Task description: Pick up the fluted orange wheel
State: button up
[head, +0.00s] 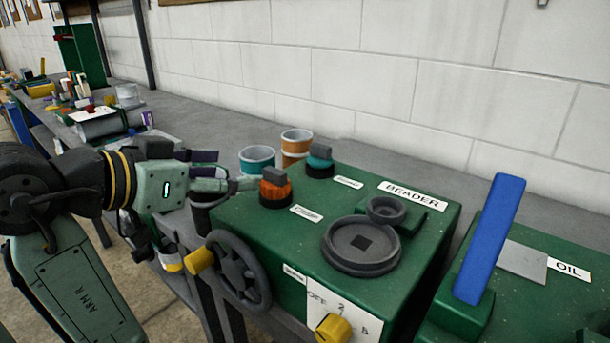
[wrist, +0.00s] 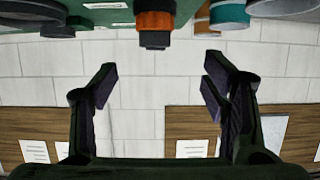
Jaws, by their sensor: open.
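The fluted orange wheel (head: 275,190) sits on the left part of the green beader machine's top (head: 300,250), with a grey bar above it and a dark base below. In the wrist view the wheel (wrist: 155,23) is at the top edge, in line with the gap between the fingers and apart from them. My gripper (head: 245,183) is open and empty, just left of the wheel in the head view. Its two dark fingers stand wide apart in the wrist view (wrist: 160,80). In the head view a fingertip reaches close to the wheel; whether it touches is unclear.
A similar teal wheel (head: 320,163) stands behind the orange one. Teal (head: 257,160) and orange (head: 296,142) banded cans are on the bench behind. A grey handwheel (head: 240,272), a round grey disc (head: 361,246) and a blue lever (head: 489,240) are nearby.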

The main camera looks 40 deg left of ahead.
aim_at(271, 174)
jog(key=shift+d+f, duration=0.15)
jog(key=shift+d, duration=0.1)
jog(key=p+x, duration=0.1)
jog(key=x, duration=0.4)
jog(key=shift+f, duration=0.15)
jog(key=shift+p+x, duration=1.15)
jog(key=shift+x, duration=1.6)
jog(key=shift+d, duration=0.15)
jog(key=shift+c, duration=0.4)
jog(key=c, duration=1.3)
